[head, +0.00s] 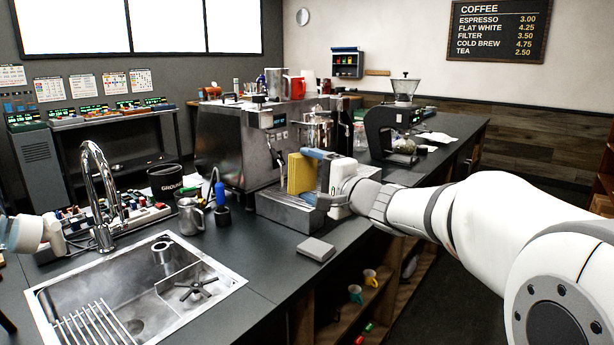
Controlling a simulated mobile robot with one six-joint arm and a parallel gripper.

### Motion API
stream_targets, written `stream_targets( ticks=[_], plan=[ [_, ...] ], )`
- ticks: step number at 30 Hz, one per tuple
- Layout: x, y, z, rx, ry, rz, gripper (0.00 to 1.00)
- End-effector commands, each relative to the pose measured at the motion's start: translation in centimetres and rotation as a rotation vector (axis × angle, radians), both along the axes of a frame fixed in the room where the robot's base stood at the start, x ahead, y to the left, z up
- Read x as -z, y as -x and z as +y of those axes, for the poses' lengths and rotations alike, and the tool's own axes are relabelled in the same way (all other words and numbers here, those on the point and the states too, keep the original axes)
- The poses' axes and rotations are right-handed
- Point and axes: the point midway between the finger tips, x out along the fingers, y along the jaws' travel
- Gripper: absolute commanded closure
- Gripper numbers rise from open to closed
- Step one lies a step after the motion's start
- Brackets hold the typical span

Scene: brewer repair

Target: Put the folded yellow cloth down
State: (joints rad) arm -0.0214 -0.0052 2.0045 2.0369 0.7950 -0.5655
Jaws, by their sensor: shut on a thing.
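The folded yellow cloth (300,174) is a flat upright slab in front of the espresso machine (235,146). My gripper (315,176) reaches in from the right and is shut on the cloth. Its fingers show above and below at the cloth's right side, partly hiding it. The cloth is over the metal drip tray (289,212) at the machine's front. I cannot tell whether its lower edge touches the tray.
A flat grey block (316,249) lies on the dark counter (262,262) in front of the tray. A steel pitcher (190,216) and blue-handled tool (220,194) stand left of it. The sink (140,300) is at front left. A grinder (392,125) stands behind my arm.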

Motion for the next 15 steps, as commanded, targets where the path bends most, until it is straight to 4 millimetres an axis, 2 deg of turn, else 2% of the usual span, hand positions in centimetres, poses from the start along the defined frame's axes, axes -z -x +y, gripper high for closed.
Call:
stream_targets(
  ticks=[5, 11, 15],
  plan=[
    [0.8, -0.1, -0.4, 0.003, 0.0, 0.008, 0.39],
    [6.5, 0.4, -2.7, -0.03, -0.002, 0.013, 0.39],
    [11.9, 0.9, -4.8, -0.062, -0.003, 0.016, 0.39]
  ],
)
